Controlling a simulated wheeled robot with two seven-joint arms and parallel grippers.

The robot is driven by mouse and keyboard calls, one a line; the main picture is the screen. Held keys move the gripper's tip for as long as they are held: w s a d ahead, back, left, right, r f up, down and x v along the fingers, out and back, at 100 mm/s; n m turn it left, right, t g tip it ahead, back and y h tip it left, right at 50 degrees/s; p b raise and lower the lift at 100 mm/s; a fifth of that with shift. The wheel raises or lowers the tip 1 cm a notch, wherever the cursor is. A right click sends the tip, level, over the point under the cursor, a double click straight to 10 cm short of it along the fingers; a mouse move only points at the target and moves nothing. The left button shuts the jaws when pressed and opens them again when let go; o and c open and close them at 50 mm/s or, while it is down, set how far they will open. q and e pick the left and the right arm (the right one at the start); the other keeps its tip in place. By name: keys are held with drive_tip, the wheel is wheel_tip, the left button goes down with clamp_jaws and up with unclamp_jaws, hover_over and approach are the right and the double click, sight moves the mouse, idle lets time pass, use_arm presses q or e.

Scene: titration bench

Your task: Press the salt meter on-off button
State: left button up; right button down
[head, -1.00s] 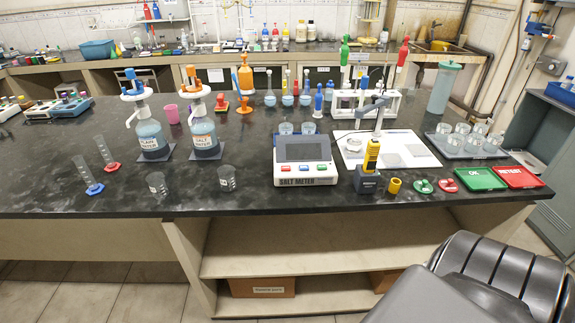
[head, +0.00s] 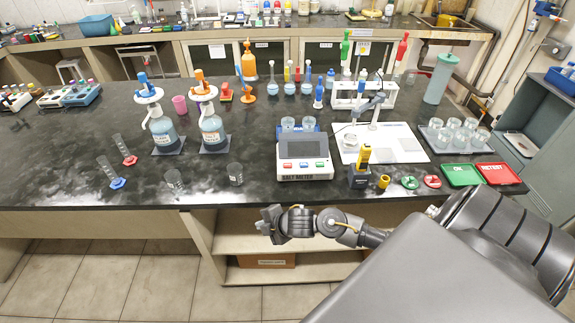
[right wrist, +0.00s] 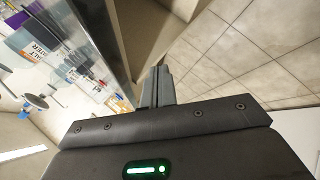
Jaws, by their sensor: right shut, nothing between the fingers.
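The salt meter (head: 304,157) is a white and blue box with a dark screen. It stands near the front edge of the bench, with red, blue and green buttons (head: 303,165) in a row below the screen. I cannot tell which one is the on-off button. My right gripper (head: 263,221) is in front of the bench edge, to the left of the meter and apart from it, with its fingers shut and empty. Its fingers also show in the right wrist view (right wrist: 157,85). My left gripper is not in view.
Labelled plain water and salt water bottles (head: 212,130) stand further left. Open shelves lie below the bench.

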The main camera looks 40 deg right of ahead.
drive_tip(key=w+d+r+n, duration=0.2)
drive_tip(key=w+r+n, duration=0.1)
drive_tip(key=w+d+r+n+y, duration=0.1)
drive_tip(key=w+r, duration=0.1)
drive_tip(key=shift+d+t, duration=0.1)
drive_tip(key=shift+t, duration=0.2)
wheel_tip(320, 180, up, 15)
drive_tip(key=n+g+p, duration=0.1)
drive_tip(key=n+p, duration=0.1)
drive_tip(key=n, duration=0.9)
hover_over(291, 166)
drive_tip(key=shift+r+y, duration=0.15)
drive_tip(key=shift+y, duration=0.25)
wheel_tip(291, 166, down, 8)
drive_tip(key=b, duration=0.5)
drive_tip(key=shift+r, duration=0.1)
drive_tip(key=shift+w+f+b, duration=0.1)
drive_tip(key=shift+f+b, duration=0.45)
drive_tip(key=shift+f+b, duration=0.4)
drive_tip(key=shift+b, duration=0.05)
